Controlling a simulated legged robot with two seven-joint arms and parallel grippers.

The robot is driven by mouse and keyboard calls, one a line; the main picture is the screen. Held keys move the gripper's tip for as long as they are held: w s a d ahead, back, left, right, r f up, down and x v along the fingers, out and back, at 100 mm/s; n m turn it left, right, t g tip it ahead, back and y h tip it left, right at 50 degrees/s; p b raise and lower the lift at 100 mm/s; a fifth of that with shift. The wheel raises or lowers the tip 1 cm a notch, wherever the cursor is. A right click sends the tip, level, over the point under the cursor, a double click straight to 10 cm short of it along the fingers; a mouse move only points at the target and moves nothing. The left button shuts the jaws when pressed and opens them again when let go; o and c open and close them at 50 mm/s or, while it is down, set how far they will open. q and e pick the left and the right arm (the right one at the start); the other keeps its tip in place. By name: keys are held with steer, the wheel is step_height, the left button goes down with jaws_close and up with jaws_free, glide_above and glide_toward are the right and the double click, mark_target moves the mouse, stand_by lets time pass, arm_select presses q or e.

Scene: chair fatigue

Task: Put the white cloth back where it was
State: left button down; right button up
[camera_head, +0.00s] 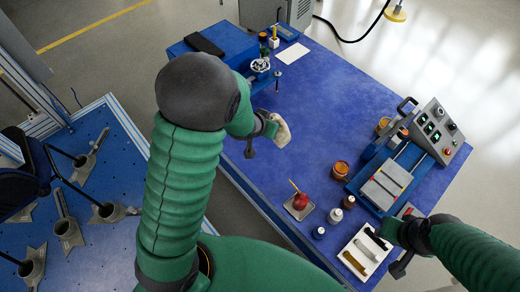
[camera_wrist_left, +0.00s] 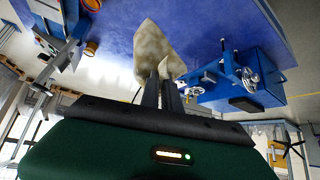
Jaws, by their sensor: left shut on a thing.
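The white cloth (camera_head: 281,133) is a small crumpled off-white bundle, held up over the left part of the blue table (camera_head: 330,100). My left gripper (camera_head: 268,126) is shut on it. In the left wrist view the cloth (camera_wrist_left: 153,52) hangs out past the two dark fingers (camera_wrist_left: 162,88), which pinch its edge. My right gripper (camera_head: 400,262) is near the table's front right edge, beside the white tray; its fingers are too small and dark to tell whether they are open.
A white tray (camera_head: 350,258) with brushes, small bottles (camera_head: 348,202) and a red oil can (camera_head: 300,201) stand along the front. A control panel (camera_head: 437,130) is at the right. A blue vise-like device (camera_head: 262,66) stands at the back left. The table middle is clear.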

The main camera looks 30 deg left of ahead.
arm_select(q)
steer(key=w+a+f+b, duration=0.3)
steer(key=w+a+f, duration=0.4)
steer(key=f, duration=0.4)
steer(key=w+a+f+b, duration=0.2)
steer(key=w+a+f, duration=0.5)
steer(key=f, duration=0.5)
steer(key=shift+a+f+b, duration=0.25)
steer(key=shift+a+b, duration=0.15)
steer(key=shift+a, duration=0.4)
steer(key=shift+s+d, duration=0.1)
